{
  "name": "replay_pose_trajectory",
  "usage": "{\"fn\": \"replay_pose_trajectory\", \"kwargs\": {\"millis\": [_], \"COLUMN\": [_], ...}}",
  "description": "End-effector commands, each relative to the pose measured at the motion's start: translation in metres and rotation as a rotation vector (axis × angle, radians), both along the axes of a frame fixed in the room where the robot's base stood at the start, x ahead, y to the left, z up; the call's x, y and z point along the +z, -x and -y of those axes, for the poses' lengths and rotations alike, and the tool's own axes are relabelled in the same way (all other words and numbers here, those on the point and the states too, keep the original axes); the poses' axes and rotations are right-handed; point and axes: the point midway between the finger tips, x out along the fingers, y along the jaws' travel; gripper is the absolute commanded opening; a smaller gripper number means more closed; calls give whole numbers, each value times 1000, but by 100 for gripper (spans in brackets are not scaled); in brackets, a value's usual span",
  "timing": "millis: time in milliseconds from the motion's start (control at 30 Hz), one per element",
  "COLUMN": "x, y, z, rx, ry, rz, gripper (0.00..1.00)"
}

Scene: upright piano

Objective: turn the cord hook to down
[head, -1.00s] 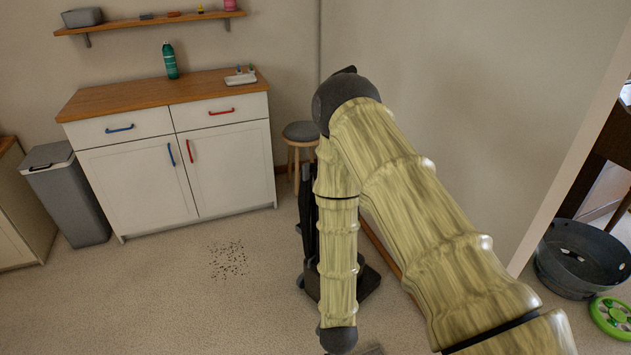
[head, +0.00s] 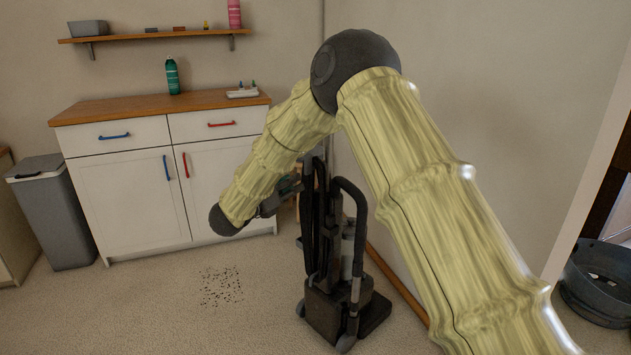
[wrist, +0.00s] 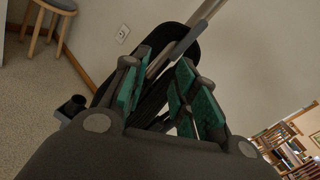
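A dark upright vacuum cleaner (head: 335,300) with tall handles and grey tubes stands near the wall corner in the head view. Its black handle and grey tube (wrist: 187,42) show beyond my fingers in the wrist view. I cannot pick out the cord hook on it. My gripper (head: 287,188) is beside the vacuum's upper left side, partly hidden behind my arm. In the wrist view my gripper (wrist: 160,72) has its two green-padded fingers apart, with dark parts of the vacuum seen between them. I cannot tell whether they touch it.
A white cabinet (head: 125,200) with a wooden top stands at the back left, beside a grey bin (head: 55,220). A stool (wrist: 58,8) is near the vacuum. The wall runs close on the right. A grey tub (head: 600,285) is at the far right. Dark specks lie on the open floor.

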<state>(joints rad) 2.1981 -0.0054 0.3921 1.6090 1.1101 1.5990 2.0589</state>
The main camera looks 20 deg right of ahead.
Motion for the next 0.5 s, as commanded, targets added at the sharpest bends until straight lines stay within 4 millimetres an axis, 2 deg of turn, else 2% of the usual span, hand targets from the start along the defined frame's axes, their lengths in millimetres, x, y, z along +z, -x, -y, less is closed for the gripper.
{"fn": "replay_pose_trajectory", "kwargs": {"millis": [100, 200, 367, 500], "x": [18, 32, 43, 44], "y": [-1, 0, 1, -3], "z": [-3, -5, -4, 6], "rx": [-85, -133, -167, -170], "ry": [-97, -150, -187, -191], "rz": [177, 276, 344, 350], "gripper": [28, 28, 28, 28]}}
